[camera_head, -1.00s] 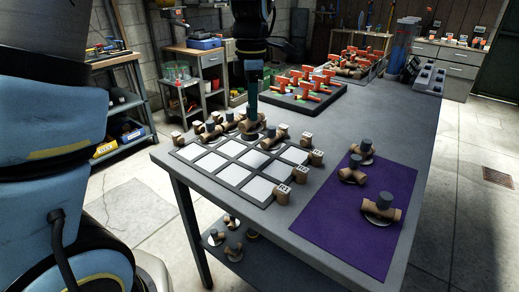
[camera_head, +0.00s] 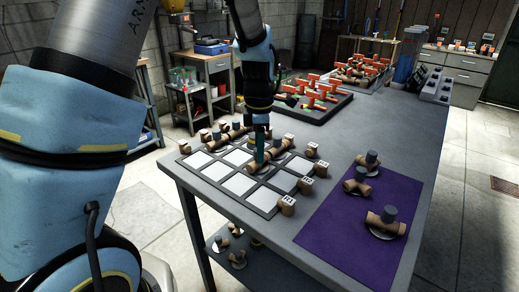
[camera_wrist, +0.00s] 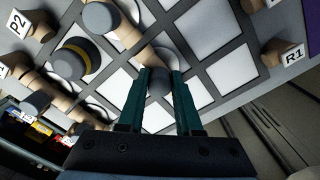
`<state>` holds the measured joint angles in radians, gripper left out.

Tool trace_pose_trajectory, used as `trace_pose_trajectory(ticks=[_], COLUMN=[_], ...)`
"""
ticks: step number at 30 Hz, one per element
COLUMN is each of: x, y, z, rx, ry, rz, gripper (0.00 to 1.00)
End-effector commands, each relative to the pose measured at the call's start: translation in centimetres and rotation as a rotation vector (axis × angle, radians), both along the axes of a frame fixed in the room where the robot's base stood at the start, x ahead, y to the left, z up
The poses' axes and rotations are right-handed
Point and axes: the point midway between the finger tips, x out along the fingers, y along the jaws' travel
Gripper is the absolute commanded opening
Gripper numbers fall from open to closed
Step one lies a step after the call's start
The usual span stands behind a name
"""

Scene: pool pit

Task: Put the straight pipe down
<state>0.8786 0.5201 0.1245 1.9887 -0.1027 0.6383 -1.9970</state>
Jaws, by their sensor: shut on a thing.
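My gripper (camera_head: 260,155) is over the grid board (camera_head: 239,184) of white squares. In the wrist view its two green fingers (camera_wrist: 159,80) are shut on the grey round knob of a brown pipe, the straight pipe (camera_head: 277,151). The fingers hide part of the pipe in the head view. It is low over or on the board; I cannot tell whether it touches. Other brown pipe pieces lie along the board's far row, and in the wrist view a grey-capped piece (camera_wrist: 99,17) is close to the held one.
Labelled brown blocks, such as R1 (camera_wrist: 293,56) and P2 (camera_wrist: 18,25), stand along the board's edges. A purple mat (camera_head: 345,235) on the right bears three pipe pieces. A dark tray (camera_head: 310,116) of red-handled valves is behind. Several near squares are bare.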

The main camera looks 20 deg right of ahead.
Motion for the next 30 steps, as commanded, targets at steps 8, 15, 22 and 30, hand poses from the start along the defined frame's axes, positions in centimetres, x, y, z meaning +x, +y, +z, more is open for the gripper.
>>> trace_pose_trajectory(ticks=[8,15,22,30], x=[0.0,0.0,0.0,0.1], y=[0.0,0.0,0.0,-0.1], z=[-0.3,-0.3,0.2,4.4], rx=[0.0,0.0,-0.001,-0.005], ry=[0.0,0.0,-0.001,-0.004], rz=[0.0,0.0,0.0,-0.001], gripper=[0.46,0.64,0.64,0.64])
